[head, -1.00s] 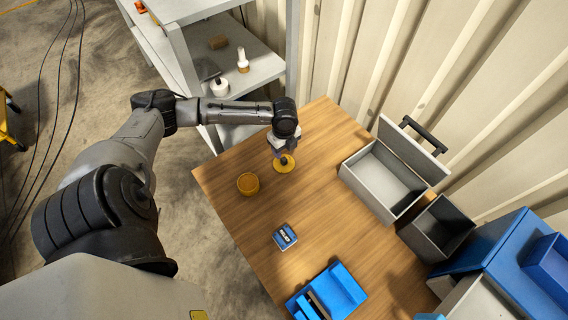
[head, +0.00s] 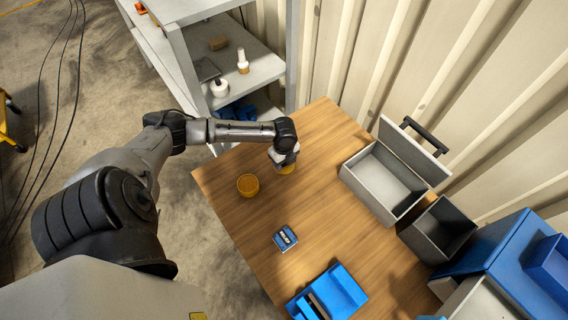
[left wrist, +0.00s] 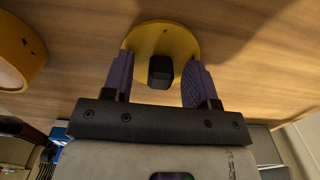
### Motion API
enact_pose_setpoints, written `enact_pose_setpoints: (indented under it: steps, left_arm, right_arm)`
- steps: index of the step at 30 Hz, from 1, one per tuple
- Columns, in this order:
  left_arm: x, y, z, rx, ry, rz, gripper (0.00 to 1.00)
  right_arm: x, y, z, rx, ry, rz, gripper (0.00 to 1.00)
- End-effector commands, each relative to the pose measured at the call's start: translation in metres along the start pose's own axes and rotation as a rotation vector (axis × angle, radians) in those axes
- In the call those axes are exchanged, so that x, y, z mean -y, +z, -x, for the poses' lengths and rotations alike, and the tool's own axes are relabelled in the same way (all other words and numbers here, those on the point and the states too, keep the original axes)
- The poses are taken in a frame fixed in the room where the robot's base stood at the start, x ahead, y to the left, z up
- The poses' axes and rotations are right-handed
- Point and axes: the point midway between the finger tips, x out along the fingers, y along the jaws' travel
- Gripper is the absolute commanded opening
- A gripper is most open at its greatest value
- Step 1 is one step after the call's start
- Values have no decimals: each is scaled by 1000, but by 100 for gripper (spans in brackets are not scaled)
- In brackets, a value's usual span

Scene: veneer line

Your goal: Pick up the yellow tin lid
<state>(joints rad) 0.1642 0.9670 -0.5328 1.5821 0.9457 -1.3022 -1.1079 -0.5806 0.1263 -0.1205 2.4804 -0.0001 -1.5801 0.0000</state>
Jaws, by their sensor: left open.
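The yellow tin lid (head: 287,170) lies on the wooden table, mostly hidden behind my left gripper (head: 283,161) in the head view. In the left wrist view the lid (left wrist: 160,37) is a round yellow disc with a black knob (left wrist: 160,72). My left gripper's purple fingers (left wrist: 158,82) are open, one on each side of the knob, with gaps between them and it. A round yellow tin (head: 247,186) stands to the left of the lid; it also shows at the left edge of the left wrist view (left wrist: 18,50). My right gripper is not in view.
A small blue box (head: 285,238) and a blue tray (head: 340,290) are on the table nearer me. An open grey case (head: 350,170) and a dark bin (head: 440,225) stand on the right. Grey shelving (head: 180,75) stands behind; the table's middle is clear.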

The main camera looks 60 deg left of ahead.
Motion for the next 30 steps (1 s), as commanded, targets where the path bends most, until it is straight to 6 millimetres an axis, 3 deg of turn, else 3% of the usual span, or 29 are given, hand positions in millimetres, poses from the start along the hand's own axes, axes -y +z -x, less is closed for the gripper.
enact_pose_setpoints:
  steps: [4, 20, 30]
  left_arm:
    - [0, 0, 0, 0, 0, 0, 51]
    - [0, 0, 0, 0, 1, 0, 1]
    - [0, 0, 4, 0, -1, 0, 0]
  right_arm:
    - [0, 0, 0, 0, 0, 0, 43]
    - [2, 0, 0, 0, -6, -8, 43]
    - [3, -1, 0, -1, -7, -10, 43]
